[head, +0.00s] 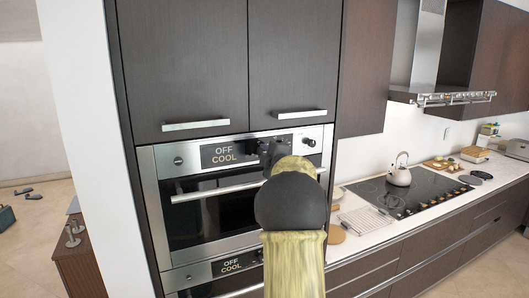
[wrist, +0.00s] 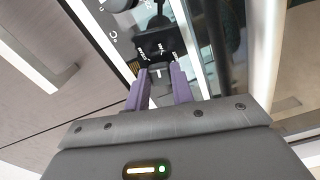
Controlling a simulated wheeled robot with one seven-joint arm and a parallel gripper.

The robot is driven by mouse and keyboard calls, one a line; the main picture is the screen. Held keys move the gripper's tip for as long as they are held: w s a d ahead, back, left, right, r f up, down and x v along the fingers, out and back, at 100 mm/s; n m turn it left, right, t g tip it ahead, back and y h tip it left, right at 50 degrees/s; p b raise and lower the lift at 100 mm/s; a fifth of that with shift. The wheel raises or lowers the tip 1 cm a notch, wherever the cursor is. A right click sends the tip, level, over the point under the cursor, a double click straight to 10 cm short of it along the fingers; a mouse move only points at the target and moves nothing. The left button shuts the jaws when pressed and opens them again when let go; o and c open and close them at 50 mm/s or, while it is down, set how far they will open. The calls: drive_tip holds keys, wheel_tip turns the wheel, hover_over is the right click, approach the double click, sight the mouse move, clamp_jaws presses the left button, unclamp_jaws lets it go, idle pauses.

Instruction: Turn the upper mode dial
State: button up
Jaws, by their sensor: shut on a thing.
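The upper oven (head: 215,215) has a steel control panel with a display reading OFF COOL (head: 222,153). My gripper (wrist: 159,72) is at this panel, right of the display; in the head view my own arm largely hides it. In the wrist view its two purple fingers are closed on a dark block with small white markings, which looks like the upper mode dial (wrist: 158,42). How far the dial is turned cannot be read.
A round knob (head: 309,142) sits at the panel's right end, and another (head: 178,160) at its left. The upper oven's bar handle (head: 210,190) runs just below my gripper. Cabinet doors with handles (head: 196,125) are above; a second OFF COOL display (head: 236,263) is below.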

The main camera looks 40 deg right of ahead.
drive_tip(key=shift+m+p, duration=0.5)
drive_tip(key=shift+m, duration=1.2)
drive_tip(key=shift+f, duration=0.1)
drive_tip(key=o, duration=1)
drive_tip(key=b+v, duration=0.7)
drive_tip(key=v, duration=1)
drive_tip(key=shift+s+a, duration=0.15)
